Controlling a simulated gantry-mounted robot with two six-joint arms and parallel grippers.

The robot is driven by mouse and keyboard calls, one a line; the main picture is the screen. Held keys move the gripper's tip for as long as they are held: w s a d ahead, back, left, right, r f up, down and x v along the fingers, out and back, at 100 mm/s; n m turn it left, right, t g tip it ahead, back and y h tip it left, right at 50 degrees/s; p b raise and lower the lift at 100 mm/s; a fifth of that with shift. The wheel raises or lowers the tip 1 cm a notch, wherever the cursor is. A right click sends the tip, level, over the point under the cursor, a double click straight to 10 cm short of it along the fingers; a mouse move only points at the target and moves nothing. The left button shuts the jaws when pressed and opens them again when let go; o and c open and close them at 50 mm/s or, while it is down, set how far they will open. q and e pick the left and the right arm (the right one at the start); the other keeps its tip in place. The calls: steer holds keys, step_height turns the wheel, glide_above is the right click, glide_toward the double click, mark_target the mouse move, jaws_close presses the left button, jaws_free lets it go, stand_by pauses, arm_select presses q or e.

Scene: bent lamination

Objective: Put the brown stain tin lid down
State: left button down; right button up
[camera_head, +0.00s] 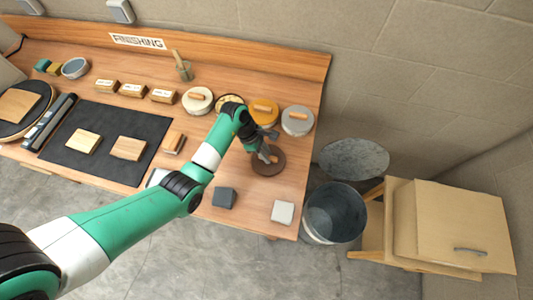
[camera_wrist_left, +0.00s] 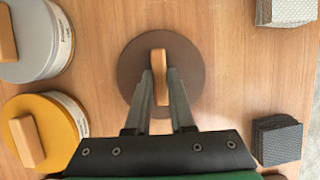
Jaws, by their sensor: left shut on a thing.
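The brown stain tin lid (camera_head: 268,167) is a round brown disc with a pale wooden bar handle, over the right part of the wooden bench. It also shows in the left wrist view (camera_wrist_left: 190,62). My left gripper (camera_head: 268,154) is shut on the lid's handle (camera_wrist_left: 160,65), with one finger on each side of it. The lid looks level and at or close to the bench top; I cannot tell whether it touches. An open tin (camera_head: 230,99) stands partly behind my left arm near the back of the bench. My right gripper is not in view.
White (camera_head: 197,101), orange (camera_head: 264,112) and grey (camera_head: 297,121) lidded tins stand along the back. A dark block (camera_head: 224,197) and a light block (camera_head: 283,212) lie near the front. A bucket (camera_head: 334,212) stands beyond the right edge. Bench around the lid is clear.

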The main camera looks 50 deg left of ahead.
arm_select(q)
steer(key=c, duration=0.8)
jaws_free()
steer(key=shift+f, duration=0.1)
steer(key=shift+r, duration=0.3)
steer(key=p+v, duration=0.3)
steer(key=v, duration=0.8)
steer(key=shift+s+a+r, duration=0.15)
steer(key=shift+a+r, duration=0.05)
steer(key=shift+r, duration=0.1)
